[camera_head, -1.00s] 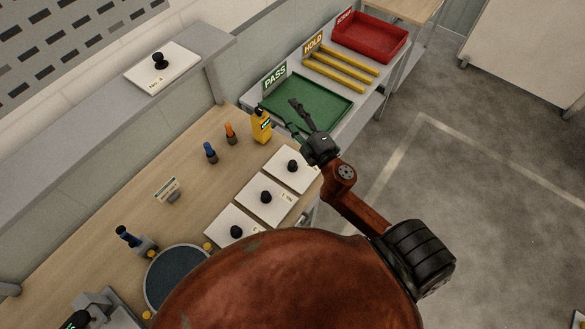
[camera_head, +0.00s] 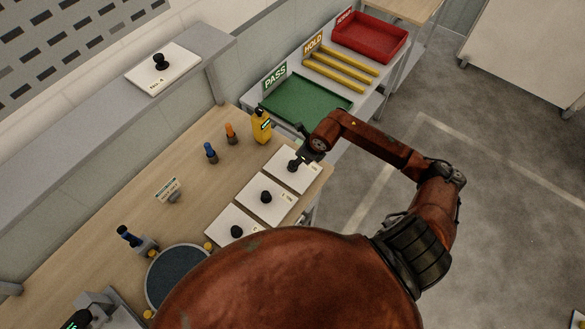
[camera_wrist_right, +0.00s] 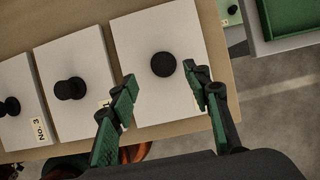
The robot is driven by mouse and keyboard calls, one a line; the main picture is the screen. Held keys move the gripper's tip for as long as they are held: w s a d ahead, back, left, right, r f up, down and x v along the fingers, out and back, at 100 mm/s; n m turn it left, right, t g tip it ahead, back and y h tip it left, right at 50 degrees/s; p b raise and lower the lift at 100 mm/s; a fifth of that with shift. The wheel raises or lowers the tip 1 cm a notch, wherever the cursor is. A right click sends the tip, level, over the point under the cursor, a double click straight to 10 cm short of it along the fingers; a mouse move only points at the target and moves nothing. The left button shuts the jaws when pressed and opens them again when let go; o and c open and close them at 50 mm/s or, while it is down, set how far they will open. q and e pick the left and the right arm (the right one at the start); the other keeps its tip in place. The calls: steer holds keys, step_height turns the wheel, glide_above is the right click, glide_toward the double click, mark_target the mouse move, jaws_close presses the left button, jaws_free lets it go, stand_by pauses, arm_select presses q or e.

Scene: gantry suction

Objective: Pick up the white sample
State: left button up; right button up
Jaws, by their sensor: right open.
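Three white square sample plates with black knobs lie in a row on the wooden bench: the far plate (camera_head: 283,178), the middle plate (camera_head: 254,208) and the near plate (camera_head: 222,226). My right gripper (camera_head: 296,160) hangs over the far plate at its knob. In the right wrist view the open fingers (camera_wrist_right: 162,74) point at the far plate (camera_wrist_right: 155,30), one on either side of its round knob (camera_wrist_right: 163,64), with visible gaps. I cannot tell the exact height. A fourth white plate (camera_head: 180,68) with a knob sits on the raised shelf. My left gripper is not in view.
A yellow bottle (camera_head: 261,128) stands just behind the far plate. A green PASS tray (camera_head: 320,102), yellow HOLD rails (camera_head: 340,68) and a red tray (camera_head: 375,38) lie beyond. A round dark turntable (camera_head: 175,275) is at the near end of the bench.

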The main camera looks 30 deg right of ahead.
steer(key=x, duration=0.2)
steer(key=p+x, duration=0.1)
steer(key=x, duration=0.3)
steer(key=shift+w+f, duration=0.1)
steer(key=shift+w, duration=0.25)
steer(key=shift+c, duration=0.6)
jaws_close()
